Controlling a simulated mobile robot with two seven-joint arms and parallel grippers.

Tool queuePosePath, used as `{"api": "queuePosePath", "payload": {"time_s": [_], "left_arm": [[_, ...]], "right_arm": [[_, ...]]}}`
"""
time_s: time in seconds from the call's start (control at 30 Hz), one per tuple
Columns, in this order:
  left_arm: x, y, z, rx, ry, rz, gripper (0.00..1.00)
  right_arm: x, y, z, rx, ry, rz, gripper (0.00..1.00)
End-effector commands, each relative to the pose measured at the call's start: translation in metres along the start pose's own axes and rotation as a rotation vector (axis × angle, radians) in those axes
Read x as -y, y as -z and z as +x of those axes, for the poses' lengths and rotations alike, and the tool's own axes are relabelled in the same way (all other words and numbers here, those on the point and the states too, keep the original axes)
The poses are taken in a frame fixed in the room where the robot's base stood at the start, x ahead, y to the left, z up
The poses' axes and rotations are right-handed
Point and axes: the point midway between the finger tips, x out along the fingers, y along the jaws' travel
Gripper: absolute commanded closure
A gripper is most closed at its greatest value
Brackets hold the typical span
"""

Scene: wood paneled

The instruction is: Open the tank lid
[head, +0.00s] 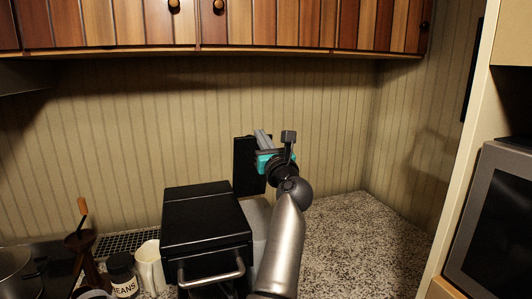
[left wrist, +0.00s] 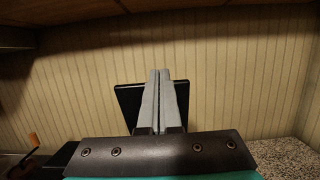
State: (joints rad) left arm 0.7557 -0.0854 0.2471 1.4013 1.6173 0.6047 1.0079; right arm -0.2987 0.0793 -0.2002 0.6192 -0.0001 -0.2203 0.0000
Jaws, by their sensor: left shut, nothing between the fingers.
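A black coffee machine (head: 205,215) with a metal handle stands on the counter. Behind its right side is a grey, partly hidden body (head: 257,215) that looks like the tank. A flat black panel (head: 244,170), seemingly the tank lid, stands upright above it. My left gripper (head: 262,138) is shut and empty in front of the panel's upper right part. In the left wrist view, the two grey fingers (left wrist: 161,100) are together, with the black panel (left wrist: 202,100) behind them. I cannot tell whether they touch it. My right gripper is not in view.
A white mug (head: 149,266), a jar labelled beans (head: 122,276) and a wooden-handled utensil (head: 82,207) stand left of the machine. Wooden cabinets (head: 270,25) hang above. A microwave (head: 495,220) is at right. The speckled counter (head: 350,240) is clear on the right.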

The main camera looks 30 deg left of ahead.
Motion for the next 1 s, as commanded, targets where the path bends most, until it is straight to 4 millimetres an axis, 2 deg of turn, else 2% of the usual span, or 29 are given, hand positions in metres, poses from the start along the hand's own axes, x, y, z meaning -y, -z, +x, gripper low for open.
{"api": "queuePosePath", "payload": {"time_s": [0.1,0.33,0.83,1.0], "left_arm": [[0.0,-0.001,0.011,0.001,0.0,0.0,1.0],[0.0,-0.002,0.023,0.001,-0.001,0.001,1.0],[0.0,-0.002,0.024,0.0,0.0,0.001,1.0],[0.005,-0.01,0.022,0.0,0.0,-0.002,1.0]], "right_arm": [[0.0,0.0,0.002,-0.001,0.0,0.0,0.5],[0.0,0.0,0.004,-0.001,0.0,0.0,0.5],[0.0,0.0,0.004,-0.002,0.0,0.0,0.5],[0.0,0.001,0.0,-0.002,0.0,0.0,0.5]]}}
